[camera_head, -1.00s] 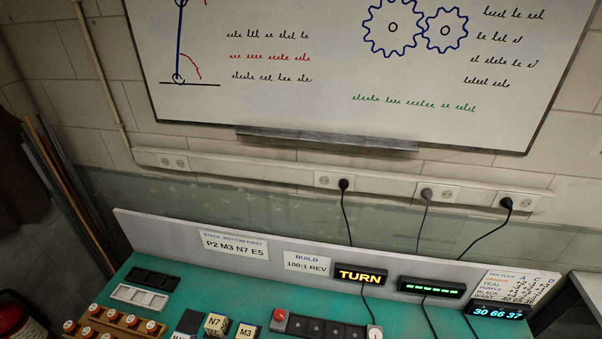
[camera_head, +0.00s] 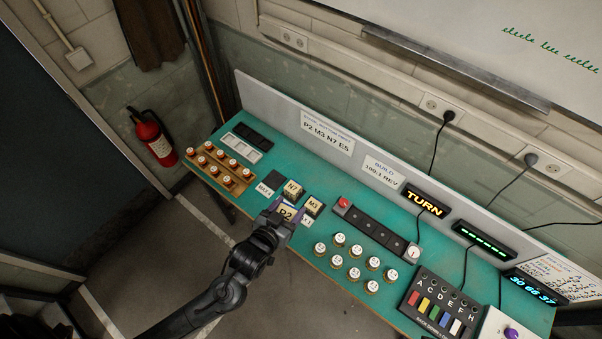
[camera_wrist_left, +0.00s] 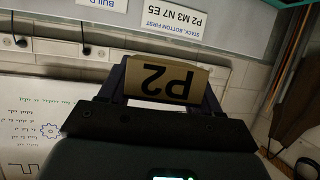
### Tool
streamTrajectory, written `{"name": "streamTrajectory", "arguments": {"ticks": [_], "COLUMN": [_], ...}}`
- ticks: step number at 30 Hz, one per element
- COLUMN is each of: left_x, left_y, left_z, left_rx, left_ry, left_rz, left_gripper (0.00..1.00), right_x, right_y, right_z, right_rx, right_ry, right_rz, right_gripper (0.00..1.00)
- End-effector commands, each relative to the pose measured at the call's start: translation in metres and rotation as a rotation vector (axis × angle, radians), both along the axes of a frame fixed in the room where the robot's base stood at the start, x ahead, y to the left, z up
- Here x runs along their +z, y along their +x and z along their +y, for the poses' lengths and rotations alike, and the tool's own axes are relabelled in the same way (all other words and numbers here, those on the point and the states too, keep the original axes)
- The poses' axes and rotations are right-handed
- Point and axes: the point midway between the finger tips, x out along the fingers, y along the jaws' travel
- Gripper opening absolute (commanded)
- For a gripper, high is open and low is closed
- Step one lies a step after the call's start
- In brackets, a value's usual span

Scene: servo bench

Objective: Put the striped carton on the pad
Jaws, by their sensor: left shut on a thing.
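My left gripper (camera_head: 286,211) is shut on a brown box marked P2 (camera_head: 285,212), at the bench's front edge in the head view. In the left wrist view the P2 box (camera_wrist_left: 160,80) sits between the two fingers, its lettering upside down. I cannot make out stripes on it, nor tell whether it touches the bench. A box marked N7 (camera_head: 293,188) and a box marked M3 (camera_head: 313,205) stand just beyond it. A dark flat square (camera_head: 274,179), possibly the pad, lies left of N7. My right gripper is not in view.
A wooden rack of white-topped pieces (camera_head: 219,167) is at the bench's left end. Several loose white-topped pieces (camera_head: 354,273) stand right of the gripper. A black strip with a red knob (camera_head: 376,228) and a keyed box (camera_head: 437,304) lie farther right.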

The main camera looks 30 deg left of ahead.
Motion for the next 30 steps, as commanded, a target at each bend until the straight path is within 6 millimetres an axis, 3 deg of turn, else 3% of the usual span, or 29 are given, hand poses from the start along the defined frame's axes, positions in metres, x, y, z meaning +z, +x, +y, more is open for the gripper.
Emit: {"name": "streamTrajectory", "arguments": {"ticks": [1, 3, 12, 21, 30], "left_x": [-0.027, -0.056, -0.129, -0.167, -0.165], "left_y": [0.0, 0.009, 0.061, 0.12, 0.171], "left_z": [-0.006, -0.013, -0.027, -0.028, -0.025], "left_rx": [-0.02, -0.043, -0.111, -0.152, -0.165], "left_ry": [0.005, 0.005, 0.004, 0.002, 0.0], "left_rz": [0.003, -0.002, -0.007, -0.007, -0.007], "left_gripper": [0.32, 0.32, 0.32, 0.32, 0.32], "right_x": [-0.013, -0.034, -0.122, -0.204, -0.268], "right_y": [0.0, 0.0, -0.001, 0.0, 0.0], "right_z": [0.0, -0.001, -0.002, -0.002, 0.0], "right_rx": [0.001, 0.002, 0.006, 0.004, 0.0], "right_ry": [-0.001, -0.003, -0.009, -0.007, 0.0], "right_rz": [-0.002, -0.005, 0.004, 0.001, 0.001], "right_gripper": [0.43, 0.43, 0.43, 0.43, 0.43]}}
